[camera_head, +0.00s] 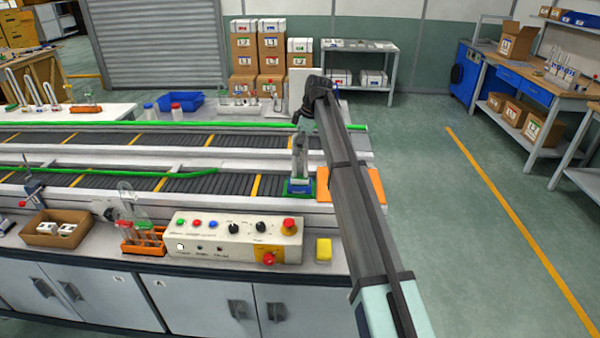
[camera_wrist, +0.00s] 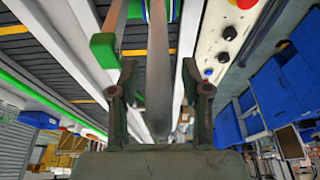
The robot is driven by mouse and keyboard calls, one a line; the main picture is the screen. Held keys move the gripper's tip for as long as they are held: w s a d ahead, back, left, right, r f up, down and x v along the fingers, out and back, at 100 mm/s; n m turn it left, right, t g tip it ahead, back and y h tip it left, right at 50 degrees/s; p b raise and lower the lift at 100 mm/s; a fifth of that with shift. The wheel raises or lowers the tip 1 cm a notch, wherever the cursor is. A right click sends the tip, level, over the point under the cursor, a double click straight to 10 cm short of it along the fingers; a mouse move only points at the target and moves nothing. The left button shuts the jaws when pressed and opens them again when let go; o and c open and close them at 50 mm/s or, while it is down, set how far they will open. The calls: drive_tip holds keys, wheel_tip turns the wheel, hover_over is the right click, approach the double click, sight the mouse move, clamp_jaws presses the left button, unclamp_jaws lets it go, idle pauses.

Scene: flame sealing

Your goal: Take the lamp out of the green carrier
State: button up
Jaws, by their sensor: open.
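The green carrier (camera_head: 299,189) stands on the near conveyor, close to its right end. A pale, clear lamp (camera_head: 300,160) stands upright in it, rising towards my gripper (camera_head: 299,126). My gripper hangs at the lamp's upper end; the arm hides part of the area to the right. In the wrist view my gripper (camera_wrist: 159,92) is open, with its fingers spread wide. A long grey, glassy shape (camera_wrist: 158,65), which looks like the lamp, runs between the fingers. I see no finger touching it.
A control box (camera_head: 235,238) with buttons and a yellow block (camera_head: 323,250) sit on the near bench. An orange rack (camera_head: 143,240) with tubes and a cardboard box (camera_head: 57,228) are further left. A green rail (camera_head: 120,172) runs along the conveyor. The right floor is clear.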

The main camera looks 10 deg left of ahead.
clamp_jaws()
drive_tip(key=shift+r, duration=0.1)
